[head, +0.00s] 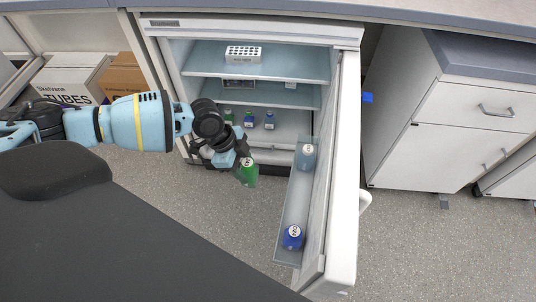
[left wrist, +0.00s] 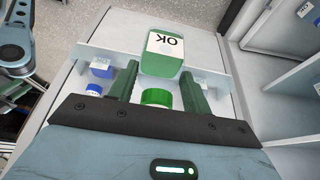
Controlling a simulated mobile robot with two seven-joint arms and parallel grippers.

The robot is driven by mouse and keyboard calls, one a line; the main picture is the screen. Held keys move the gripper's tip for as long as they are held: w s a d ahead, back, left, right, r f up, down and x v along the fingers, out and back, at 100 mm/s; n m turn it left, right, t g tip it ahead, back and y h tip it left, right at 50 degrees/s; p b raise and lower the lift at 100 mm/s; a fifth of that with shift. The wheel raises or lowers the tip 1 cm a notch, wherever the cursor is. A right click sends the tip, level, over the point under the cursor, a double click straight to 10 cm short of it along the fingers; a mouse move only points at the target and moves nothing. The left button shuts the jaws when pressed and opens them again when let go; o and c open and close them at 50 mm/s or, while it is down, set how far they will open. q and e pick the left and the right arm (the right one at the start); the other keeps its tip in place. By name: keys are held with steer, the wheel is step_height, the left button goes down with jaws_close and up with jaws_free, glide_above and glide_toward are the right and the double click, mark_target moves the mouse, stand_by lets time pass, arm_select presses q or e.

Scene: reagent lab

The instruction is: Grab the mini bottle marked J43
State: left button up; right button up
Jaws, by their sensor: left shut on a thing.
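A green mini bottle (head: 248,173) is held by my left gripper (head: 236,160) in front of the open fridge, left of its door. In the left wrist view the green bottle (left wrist: 161,64) has a white label that seems to read "OK". Its green cap (left wrist: 157,98) lies between the two fingers of my left gripper (left wrist: 159,92). The marking on its top is too small to read in the head view. Inside the fridge stand another green bottle (head: 228,115) and two blue bottles (head: 249,118) (head: 269,120). I cannot read J43 on any bottle. My right gripper is not in view.
The fridge door (head: 343,180) stands open on the right. Its door shelf (head: 291,200) holds a pale blue bottle (head: 307,158) and a dark blue bottle (head: 293,238). A white rack (head: 243,53) sits on the upper shelf. Cardboard boxes (head: 75,78) stand left; drawers (head: 450,120) stand right.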

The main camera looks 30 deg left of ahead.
arm_select(q)
steer(key=shift+s+a, duration=0.2)
steer(key=shift+a, duration=0.55)
steer(key=shift+s+a, duration=0.25)
steer(key=shift+a, duration=0.55)
steer(key=shift+s+a, duration=0.2)
steer(key=shift+a, duration=0.55)
steer(key=shift+r, duration=0.1)
